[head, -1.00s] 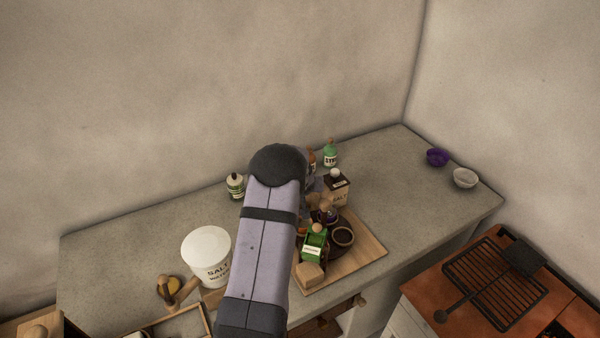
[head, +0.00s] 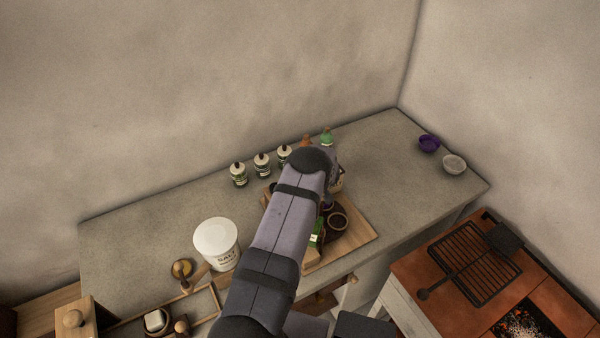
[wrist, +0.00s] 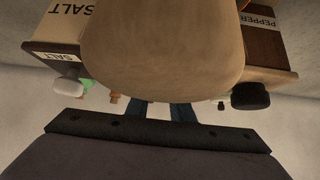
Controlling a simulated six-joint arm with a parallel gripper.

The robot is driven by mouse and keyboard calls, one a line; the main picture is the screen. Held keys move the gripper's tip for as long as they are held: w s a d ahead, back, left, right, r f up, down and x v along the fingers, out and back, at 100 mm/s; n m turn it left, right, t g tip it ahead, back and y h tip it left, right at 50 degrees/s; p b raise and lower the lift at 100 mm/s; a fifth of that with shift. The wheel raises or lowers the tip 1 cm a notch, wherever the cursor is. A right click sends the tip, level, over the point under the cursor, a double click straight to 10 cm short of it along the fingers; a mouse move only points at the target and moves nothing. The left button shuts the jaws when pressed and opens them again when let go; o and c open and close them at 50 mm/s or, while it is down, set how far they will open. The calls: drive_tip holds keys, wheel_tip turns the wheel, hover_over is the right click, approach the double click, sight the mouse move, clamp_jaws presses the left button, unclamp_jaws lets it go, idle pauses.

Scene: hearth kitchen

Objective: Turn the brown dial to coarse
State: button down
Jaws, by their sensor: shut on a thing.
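A large tan wooden rounded piece (wrist: 162,50) fills the upper middle of the wrist view, close to the camera. I cannot tell whether it is the brown dial, and no coarse mark shows. My gripper (wrist: 163,108) shows as two dark blue fingers at its lower edge. The fingers are shut on this piece, which hides their tips. A salt box with a white knob (wrist: 66,83) is at the left. A pepper box with a black knob (wrist: 250,96) is at the right. In the head view my arm hides the gripper and most of what is around it.
A wooden board (head: 357,240) bears a dark bowl (head: 337,221) and a partly hidden green box (head: 316,238). Several bottles (head: 262,166) stand behind. A white salt tub (head: 216,243) is at the left. Bare counter lies to the right, before two small bowls (head: 429,144).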

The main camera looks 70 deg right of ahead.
drive_tip(key=shift+d+n+t+y+b, duration=0.3)
drive_tip(key=shift+n+t+y+b, duration=0.25)
drive_tip(key=shift+n+b, duration=0.6)
drive_tip(key=shift+r+n+t+b, duration=0.15)
drive_tip(key=shift+n+t+b, duration=0.1)
drive_tip(key=shift+b, duration=0.3)
drive_tip(key=shift+r+y, duration=0.1)
drive_tip(key=shift+y, duration=0.15)
drive_tip(key=c, duration=1.7)
unclamp_jaws()
drive_tip(key=shift+o, duration=0.7)
drive_tip(key=shift+s+a, duration=0.1)
drive_tip(key=shift+a, duration=0.05)
drive_tip(key=shift+s+b, duration=0.1)
drive_tip(key=shift+b, duration=0.2)
drive_tip(key=b+v, duration=0.2)
drive_tip(key=v, duration=0.5)
drive_tip(key=shift+b, duration=0.3)
